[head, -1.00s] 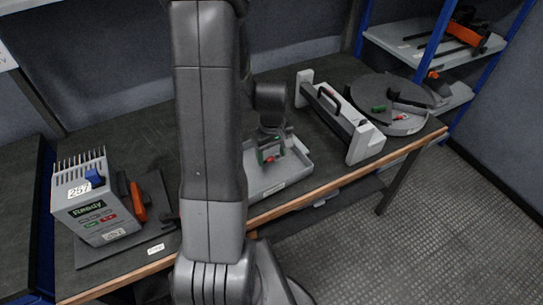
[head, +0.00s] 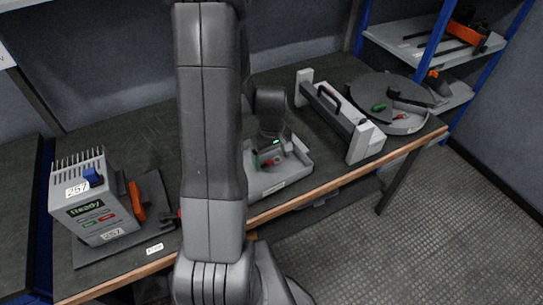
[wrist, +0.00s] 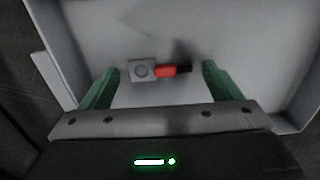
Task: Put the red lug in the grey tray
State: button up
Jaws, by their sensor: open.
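The red lug (wrist: 167,71) has a grey ringed plate at one end, a red sleeve and a black tip. In the wrist view it appears to lie on the floor of the grey tray (wrist: 250,40), between the two green fingers. My gripper (wrist: 160,82) is open, with a gap between each finger and the lug. In the head view my gripper (head: 268,161) is low over the tray (head: 284,184), and a bit of the red lug (head: 268,163) shows beside a finger. The arm covers the tray's left part.
A grey labelled box unit (head: 92,205) stands on a dark mat at the table's left. A grey stand with a black handle (head: 328,96) and a round turntable (head: 370,88) with small parts are on the right. A blue-framed shelf (head: 405,40) stands behind.

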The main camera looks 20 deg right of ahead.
aim_at(271, 161)
jog(key=shift+r+p, duration=0.4)
jog(key=shift+r, duration=0.2)
notch_tip(271, 161, up, 12)
jog(key=shift+f+p, duration=0.25)
jog(key=shift+p, duration=0.15)
